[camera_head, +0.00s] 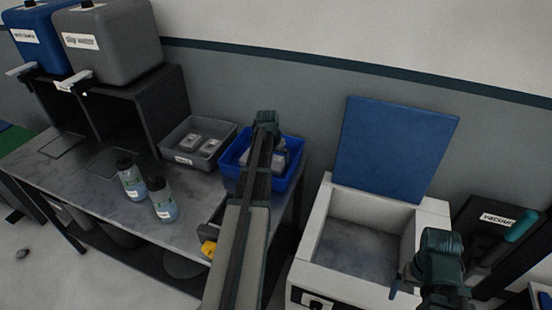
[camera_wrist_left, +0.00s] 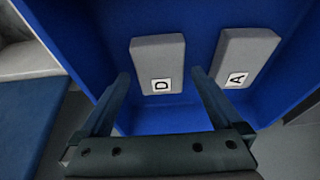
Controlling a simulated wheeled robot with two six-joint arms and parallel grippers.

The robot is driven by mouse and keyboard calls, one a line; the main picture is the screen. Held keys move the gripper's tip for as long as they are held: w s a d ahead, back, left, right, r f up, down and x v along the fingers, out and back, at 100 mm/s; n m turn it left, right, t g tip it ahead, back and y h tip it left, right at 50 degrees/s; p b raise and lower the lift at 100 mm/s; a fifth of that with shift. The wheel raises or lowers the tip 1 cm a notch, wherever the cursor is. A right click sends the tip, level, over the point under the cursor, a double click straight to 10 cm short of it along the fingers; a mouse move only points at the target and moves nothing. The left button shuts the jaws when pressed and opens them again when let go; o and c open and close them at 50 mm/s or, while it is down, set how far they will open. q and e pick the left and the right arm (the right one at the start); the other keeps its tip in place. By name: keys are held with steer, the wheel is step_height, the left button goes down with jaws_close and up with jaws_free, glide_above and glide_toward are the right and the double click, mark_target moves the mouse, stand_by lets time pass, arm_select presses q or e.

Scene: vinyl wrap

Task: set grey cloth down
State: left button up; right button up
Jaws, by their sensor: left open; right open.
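Two grey folded cloths lie in the blue bin (camera_head: 230,168). In the left wrist view they are the cloth labelled D (camera_wrist_left: 157,56) and the cloth labelled A (camera_wrist_left: 246,52), lying apart on the blue floor. My left gripper (camera_wrist_left: 160,78) is open, its fingers to either side of the near end of cloth D. I cannot tell whether they touch it. In the head view my left arm covers much of the blue bin. My right gripper (camera_head: 438,265) is open at the lower right, by the white chest, away from the cloths.
A grey bin (camera_head: 173,140) with two grey pieces stands left of the blue bin. Two bottles (camera_head: 131,180) (camera_head: 162,200) stand on the bench. Two large containers (camera_head: 110,40) (camera_head: 38,35) stand on a dark shelf. The white chest (camera_head: 340,285) has its blue lid (camera_head: 390,145) raised.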

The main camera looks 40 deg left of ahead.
mark_target(278, 164)
arm_select(q)
steer(key=p+v, duration=0.8)
steer(key=v, duration=0.1)
steer(key=shift+s+r, duration=0.15)
steer(key=shift+r, duration=0.1)
arm_select(e)
step_height(278, 164, up, 9)
arm_select(q)
steer(key=shift+f, duration=0.15)
arm_select(e)
steer(key=shift+f, duration=0.1)
arm_select(q)
steer(key=b+x, duration=1.1)
steer(key=x, duration=0.1)
steer(key=shift+b, duration=0.35)
arm_select(e)
step_height(278, 164, down, 12)
steer(key=shift+r, duration=0.25)
steer(key=shift+r, duration=0.25)
